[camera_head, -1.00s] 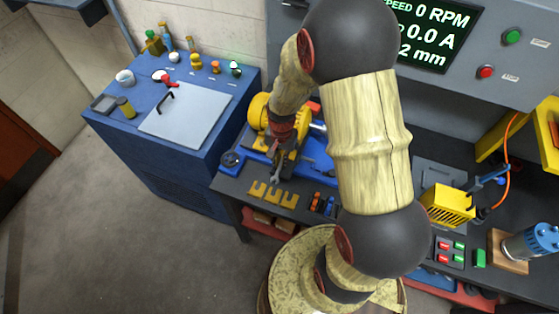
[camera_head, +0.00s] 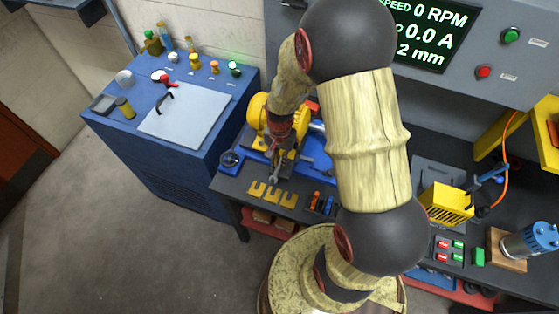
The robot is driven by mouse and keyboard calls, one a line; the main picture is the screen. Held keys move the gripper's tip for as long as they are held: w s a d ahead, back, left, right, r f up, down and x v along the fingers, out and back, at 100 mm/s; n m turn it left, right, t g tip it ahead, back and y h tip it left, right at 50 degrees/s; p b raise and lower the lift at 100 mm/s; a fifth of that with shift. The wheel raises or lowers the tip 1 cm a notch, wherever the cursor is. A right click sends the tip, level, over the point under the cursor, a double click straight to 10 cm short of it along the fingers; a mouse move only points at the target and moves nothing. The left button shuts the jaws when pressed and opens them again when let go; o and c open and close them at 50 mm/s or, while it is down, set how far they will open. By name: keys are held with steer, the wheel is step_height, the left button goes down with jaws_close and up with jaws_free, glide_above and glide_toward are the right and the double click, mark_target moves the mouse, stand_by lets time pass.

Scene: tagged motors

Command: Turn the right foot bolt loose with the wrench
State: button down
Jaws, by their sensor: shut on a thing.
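My gripper (camera_head: 276,150) is low over the left part of the dark bench, beside the yellow motor (camera_head: 256,113). It is shut on a grey wrench (camera_head: 274,175), whose open end points toward the front of the bench. The motor sits on a blue base (camera_head: 317,150), partly hidden by my arm. The right foot bolt cannot be made out; my gripper and arm cover that area. I cannot tell whether the wrench touches a bolt.
Yellow notched holders (camera_head: 271,194) lie at the bench's front edge, beside small orange and blue pieces (camera_head: 322,204). A blue cabinet (camera_head: 150,150) stands left. A yellow slotted box (camera_head: 446,203) is right.

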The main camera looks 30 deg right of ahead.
steer(key=shift+r+p, duration=0.55)
steer(key=shift+r, duration=0.2)
stand_by(0.4)
steer(key=shift+r+p, duration=0.75)
steer(key=shift+r, duration=0.25)
step_height(320, 180, up, 5)
steer(key=p, duration=0.3)
